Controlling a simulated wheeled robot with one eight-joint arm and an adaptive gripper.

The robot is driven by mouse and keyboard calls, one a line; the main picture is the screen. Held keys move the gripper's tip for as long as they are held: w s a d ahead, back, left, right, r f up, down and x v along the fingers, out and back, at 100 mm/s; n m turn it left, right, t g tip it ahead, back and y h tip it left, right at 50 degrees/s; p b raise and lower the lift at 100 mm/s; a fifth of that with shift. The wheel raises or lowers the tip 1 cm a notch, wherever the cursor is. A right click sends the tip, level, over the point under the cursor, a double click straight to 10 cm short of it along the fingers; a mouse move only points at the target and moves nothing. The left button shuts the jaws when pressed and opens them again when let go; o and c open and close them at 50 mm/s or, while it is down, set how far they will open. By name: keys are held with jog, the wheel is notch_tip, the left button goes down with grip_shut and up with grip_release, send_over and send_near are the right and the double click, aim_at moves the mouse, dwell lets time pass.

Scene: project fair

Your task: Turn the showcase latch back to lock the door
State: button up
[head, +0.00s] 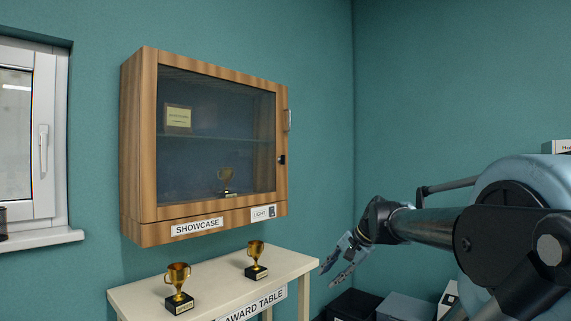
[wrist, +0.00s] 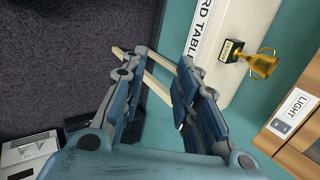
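The wooden showcase (head: 148,150) hangs on the wall, and its glass door (head: 215,125) appears closed. A small black latch (head: 282,160) sits on the right side of the door frame, below a silver handle (head: 289,120). It is too small to tell which way the latch is turned. My gripper (head: 334,274) is low and to the right of the showcase, apart from the latch. In the wrist view my gripper (wrist: 152,72) is open, with nothing between its fingers. A corner of the showcase (wrist: 298,138) shows there at the right; the latch is not visible there.
The award table (head: 140,300) stands below the showcase with two gold trophies (head: 179,280) (head: 256,254) on it. A light switch (head: 272,212) is on the showcase's lower panel. Dark and grey boxes (head: 400,307) stand low at the right. A window (head: 25,130) is at the left.

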jog(key=w+a+r+m+t+y, duration=0.1)
jog(key=w+a+r+m+y, duration=0.2)
jog(key=w+r, duration=0.55)
jog(key=w+a+r+m+t+y, duration=0.2)
jog(key=w+r+m, duration=0.45)
jog(key=r, duration=0.35)
jog(key=m+t+y, duration=0.3)
jog(key=m+t, duration=0.1)
jog(key=m, duration=0.4)
send_near(279, 162)
jog(key=w+r+x, duration=0.1)
jog(key=x, duration=0.5)
jog(key=shift+w, duration=0.2)
jog(key=shift+r, duration=0.1)
grip_shut()
